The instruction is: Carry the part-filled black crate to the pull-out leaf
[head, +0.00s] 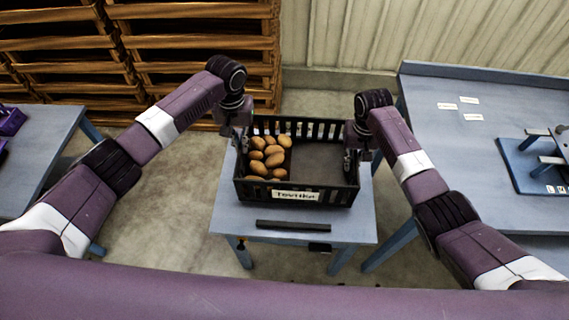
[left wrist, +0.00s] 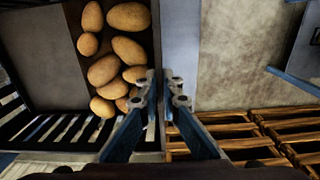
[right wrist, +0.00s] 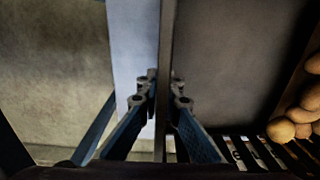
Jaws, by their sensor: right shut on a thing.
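The black crate (head: 345,196) is slatted, upright and labelled on its front. Brown potatoes (head: 266,158) fill its left part; its right part is bare. It is over a small blue table (head: 229,208); I cannot tell whether it touches the top. My left gripper (head: 241,143) straddles the crate's left wall, one finger on each side; the left wrist view shows its fingers close together on the wall (left wrist: 157,40). My right gripper (head: 351,160) is shut on the right wall, seen in the right wrist view (right wrist: 167,40). I cannot clearly pick out a pull-out leaf.
A dark bar (head: 293,226) lies at the small table's front. A larger blue bench (head: 435,85) with labels and a blue fixture (head: 525,165) stands right. Another blue table (head: 45,150) with purple bins is left. Wooden crates (head: 200,50) stack behind. Bare floor lies between.

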